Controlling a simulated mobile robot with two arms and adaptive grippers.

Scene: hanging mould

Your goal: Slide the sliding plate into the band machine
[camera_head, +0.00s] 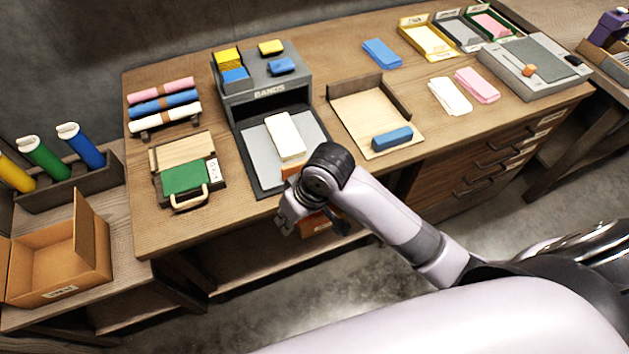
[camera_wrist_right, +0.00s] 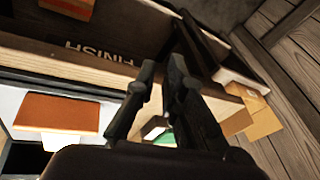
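The grey band machine (camera_head: 265,95), marked BANDS, stands at the back of the table. A flat grey sliding plate (camera_head: 258,160) extends from its dark opening toward the front edge, with a white block (camera_head: 285,135) on it. An orange piece (camera_head: 290,172) shows at the plate's front, partly behind my right wrist; an orange block also shows in the right wrist view (camera_wrist_right: 60,112). My right gripper (camera_head: 285,222) is in front of the table edge. In the right wrist view its dark fingers (camera_wrist_right: 162,65) stand a little apart, with nothing seen held. My left gripper is out of view.
A wooden holder with a green block (camera_head: 185,178) stands left of the plate. A wooden tray (camera_head: 365,115) with a blue block (camera_head: 392,138) stands right. A FINISH label (camera_wrist_right: 100,53) is on the wood near my fingers. A cardboard box (camera_head: 75,265) is at lower left.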

